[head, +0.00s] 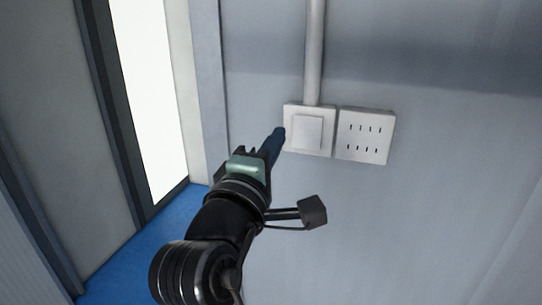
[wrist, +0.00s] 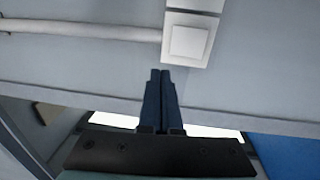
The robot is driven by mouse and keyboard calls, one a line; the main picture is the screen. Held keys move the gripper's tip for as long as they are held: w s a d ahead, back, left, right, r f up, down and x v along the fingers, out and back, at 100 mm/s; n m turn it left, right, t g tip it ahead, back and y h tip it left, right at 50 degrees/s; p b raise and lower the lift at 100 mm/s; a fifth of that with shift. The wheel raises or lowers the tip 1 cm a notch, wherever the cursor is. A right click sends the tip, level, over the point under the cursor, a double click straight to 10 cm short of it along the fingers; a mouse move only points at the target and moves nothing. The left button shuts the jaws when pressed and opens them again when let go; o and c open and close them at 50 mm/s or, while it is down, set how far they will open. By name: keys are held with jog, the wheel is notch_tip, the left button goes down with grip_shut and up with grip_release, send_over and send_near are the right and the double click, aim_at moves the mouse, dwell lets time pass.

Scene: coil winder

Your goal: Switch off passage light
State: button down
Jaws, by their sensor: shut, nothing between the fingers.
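A white light switch (head: 307,131) with a square rocker is mounted on the grey wall. It also shows in the wrist view (wrist: 187,42), at the top, right of centre. My gripper (head: 279,133) is shut and empty, its dark blue fingers together. In the head view the fingertips appear at the left edge of the switch plate. In the wrist view the fingertips (wrist: 160,73) lie just below and left of the switch plate. I cannot tell whether they touch the plate or the wall.
A white slotted socket plate (head: 365,136) adjoins the switch on its right. A pipe (head: 314,52) runs up the wall from the switch. To the left is a door frame (head: 210,90) with a bright opening (head: 150,90) and blue floor (head: 150,235).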

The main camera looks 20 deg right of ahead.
jog(key=shift+s+a+r, duration=0.15)
jog(key=shift+s+a, duration=0.25)
jog(key=shift+s, duration=0.15)
jog(key=shift+s+a+r, duration=0.15)
jog(key=shift+s+a, duration=0.2)
jog(key=shift+s, duration=0.2)
